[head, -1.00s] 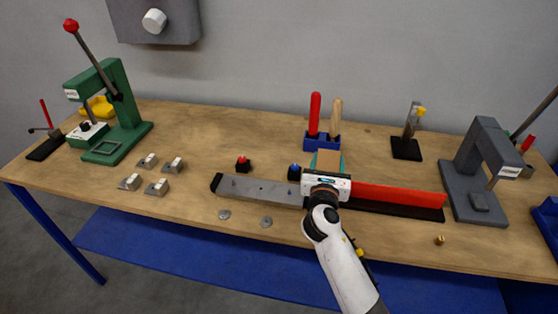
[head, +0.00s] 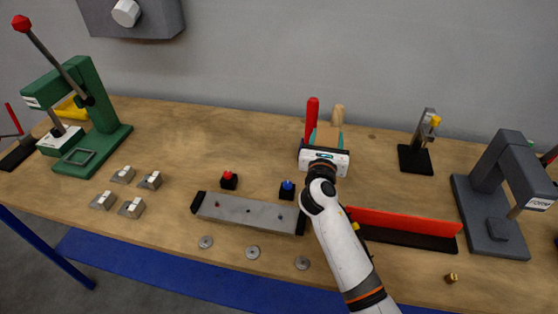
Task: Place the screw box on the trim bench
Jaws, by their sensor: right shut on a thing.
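My right gripper (head: 325,140) is over the back middle of the wooden workbench (head: 210,150). It is shut on a tan box (head: 327,134), likely the screw box, with a teal finger at each side. My wrist hides the box's lower part, so I cannot tell whether it touches the bench top. No label shows which bench is the trim bench; only this one is in view. My left gripper is not in view.
Upright red (head: 312,117) and wooden (head: 337,117) handles stand just behind the box. A green press (head: 100,105) stands left, a grey press (head: 490,210) right.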

